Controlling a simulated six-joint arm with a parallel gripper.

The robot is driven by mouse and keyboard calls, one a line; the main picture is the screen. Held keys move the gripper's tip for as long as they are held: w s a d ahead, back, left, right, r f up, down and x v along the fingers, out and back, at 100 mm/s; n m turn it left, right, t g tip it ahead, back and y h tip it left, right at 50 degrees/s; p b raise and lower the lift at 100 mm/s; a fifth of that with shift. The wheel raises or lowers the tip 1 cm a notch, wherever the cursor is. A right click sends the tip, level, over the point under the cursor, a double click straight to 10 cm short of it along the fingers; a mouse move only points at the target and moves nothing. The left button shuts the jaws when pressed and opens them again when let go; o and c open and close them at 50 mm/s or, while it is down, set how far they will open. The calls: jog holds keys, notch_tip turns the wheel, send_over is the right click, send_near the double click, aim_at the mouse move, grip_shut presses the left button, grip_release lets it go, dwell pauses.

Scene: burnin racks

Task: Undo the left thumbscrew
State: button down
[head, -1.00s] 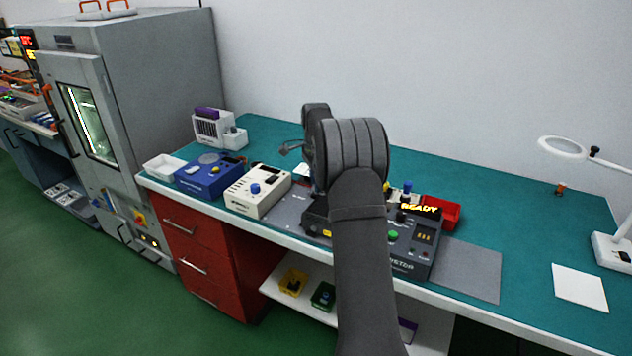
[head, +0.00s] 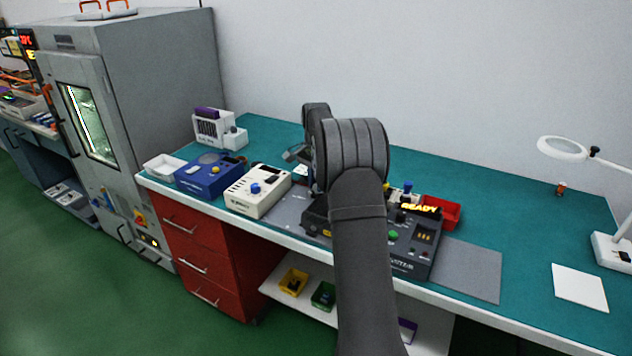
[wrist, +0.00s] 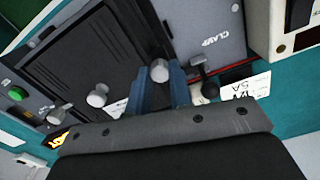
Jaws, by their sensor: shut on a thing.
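My gripper (wrist: 163,82) has two blue fingers on either side of a round grey knob, the left thumbscrew (wrist: 160,68), and is shut on it. A second grey thumbscrew (wrist: 97,95) stands further left in the wrist view, apart from the fingers. Both are beside a dark ribbed panel on a grey fixture (wrist: 225,50). In the head view, my arm hides the fingers and the thumbscrews.
A black clamp lever (wrist: 205,82) stands just right of the fingers in the wrist view. The READY tester (head: 412,245), a cream box (head: 258,190), a blue box (head: 208,175) and a red bin (head: 440,210) surround the work spot.

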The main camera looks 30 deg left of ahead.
jog(key=n, duration=1.2)
jog(key=shift+n, duration=0.3)
dwell(0.4)
jog(key=c, duration=1.3)
grip_release()
jog(key=shift+r, duration=0.15)
notch_tip(320, 180, up, 17)
notch_tip(320, 180, down, 17)
jog(key=shift+f, duration=0.2)
